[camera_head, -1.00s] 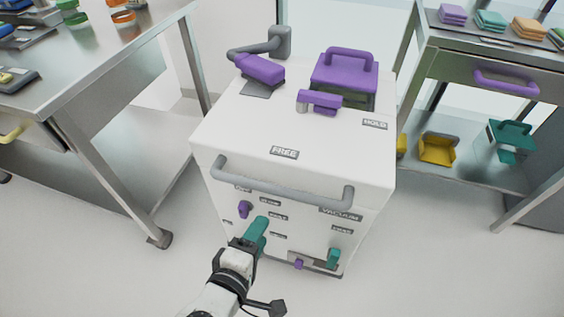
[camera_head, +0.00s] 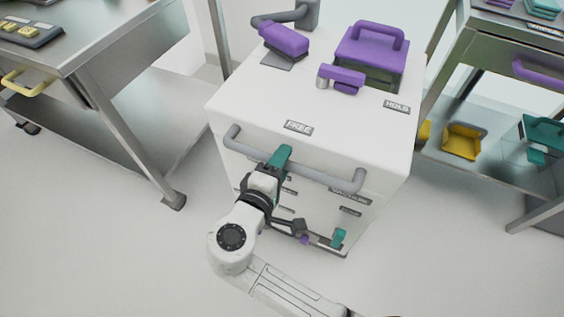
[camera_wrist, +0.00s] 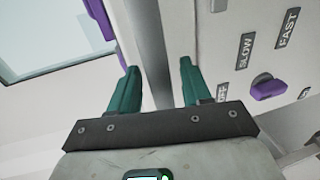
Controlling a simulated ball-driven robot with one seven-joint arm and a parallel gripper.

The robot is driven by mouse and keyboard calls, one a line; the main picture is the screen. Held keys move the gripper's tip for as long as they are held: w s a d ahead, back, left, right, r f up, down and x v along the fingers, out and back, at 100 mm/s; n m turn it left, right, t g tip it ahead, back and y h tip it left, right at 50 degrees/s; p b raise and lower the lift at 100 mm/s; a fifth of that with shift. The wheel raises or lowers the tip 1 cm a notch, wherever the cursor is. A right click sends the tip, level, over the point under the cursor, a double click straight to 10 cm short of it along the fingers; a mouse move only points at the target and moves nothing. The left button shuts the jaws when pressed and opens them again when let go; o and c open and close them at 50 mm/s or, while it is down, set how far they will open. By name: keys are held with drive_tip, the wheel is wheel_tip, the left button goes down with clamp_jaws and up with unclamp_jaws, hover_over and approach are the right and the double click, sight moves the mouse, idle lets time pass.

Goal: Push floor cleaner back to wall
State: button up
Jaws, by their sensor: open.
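The floor cleaner (camera_head: 345,126) is a white box-shaped machine with FREE and HOLD labels on top. A grey bar handle (camera_head: 325,182) crosses its front upper edge. My gripper (camera_head: 280,157) is at the left part of this bar, its teal fingers overlapping it in the head view. In the wrist view my gripper (camera_wrist: 157,78) is open, with a grey strip, apparently the bar, running between the teal fingers. I cannot tell whether they touch it. A purple knob (camera_wrist: 270,87) beside SLOW and FAST labels is on the front panel.
A purple lever (camera_head: 342,78) and a purple-handled lid (camera_head: 372,58) are on top of the cleaner. A metal table (camera_head: 95,45) stands at left, and a metal shelf unit (camera_head: 490,65) stands at right. The floor between the table and the cleaner is clear.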

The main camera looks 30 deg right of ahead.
drive_tip(key=shift+w+d, duration=0.1)
drive_tip(key=shift+d, duration=0.05)
clamp_jaws()
idle(0.4)
